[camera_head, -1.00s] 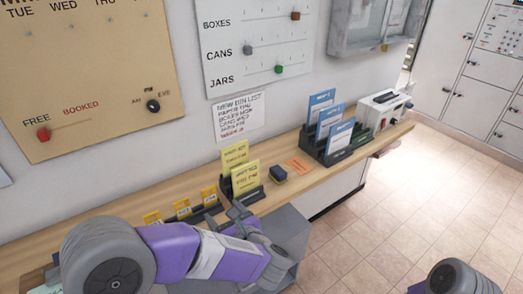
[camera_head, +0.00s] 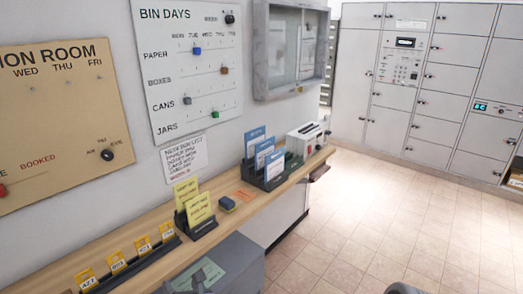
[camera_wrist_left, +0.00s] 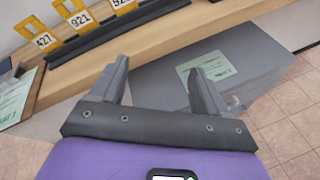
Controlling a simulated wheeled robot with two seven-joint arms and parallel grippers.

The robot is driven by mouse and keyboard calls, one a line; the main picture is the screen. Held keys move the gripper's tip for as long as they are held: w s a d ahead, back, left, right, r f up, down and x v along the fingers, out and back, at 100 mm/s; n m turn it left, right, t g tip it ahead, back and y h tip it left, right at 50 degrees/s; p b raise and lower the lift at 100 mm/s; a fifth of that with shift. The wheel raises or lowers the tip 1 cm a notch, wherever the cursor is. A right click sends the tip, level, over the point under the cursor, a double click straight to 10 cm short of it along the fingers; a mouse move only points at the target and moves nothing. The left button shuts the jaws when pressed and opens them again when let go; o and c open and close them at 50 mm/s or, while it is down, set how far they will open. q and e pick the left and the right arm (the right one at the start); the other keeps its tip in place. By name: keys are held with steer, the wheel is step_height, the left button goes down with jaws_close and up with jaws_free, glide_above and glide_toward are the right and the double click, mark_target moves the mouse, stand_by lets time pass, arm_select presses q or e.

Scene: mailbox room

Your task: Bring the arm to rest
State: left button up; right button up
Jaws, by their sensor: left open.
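My left gripper (camera_wrist_left: 158,76) is open in the left wrist view, its two grey fingers apart with nothing between them. It hangs in front of the wooden counter (camera_wrist_left: 150,46), above a grey box (camera_wrist_left: 240,65) with a pale green label. In the head view almost nothing of the left arm shows clearly; the grey box (camera_head: 235,265) is at the bottom there. My right gripper is not in view; only a rounded piece of my own arm shows at the bottom edge.
The counter (camera_head: 285,188) carries yellow number tags (camera_head: 117,262), a yellow card holder (camera_head: 198,210), a blue card rack (camera_head: 265,162) and a white device (camera_head: 306,138). Boards hang on the wall behind. Lockers (camera_head: 440,80) stand at the back right. The tiled floor (camera_head: 390,220) is open.

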arm_select(q)
steer(key=s+d+f+m+g+h+p, duration=0.2)
steer(key=d+f+m+h, duration=0.15)
steer(key=f+m, duration=0.6)
steer(key=s+d+f+m+g+h+p, duration=0.1)
steer(key=s+d+f+m+h+p, duration=0.15)
steer(key=f+m+h, duration=0.5)
steer(key=s+d+f+m+g+h, duration=0.1)
steer(key=s+d+f+m+g, duration=0.1)
steer(key=s+f+m+g, duration=0.2)
steer(key=s+d+f+m+g+h+p, duration=0.1)
steer(key=s+f+m, duration=0.4)
steer(key=s+m, duration=0.6)
steer(key=d+m+g, duration=0.1)
steer(key=m+g, duration=0.1)
steer(key=m, duration=0.1)
steer(key=shift+s+d+f+m+g, duration=0.25)
steer(key=shift+s+d+m+g, duration=0.05)
steer(key=shift+d+g, duration=0.1)
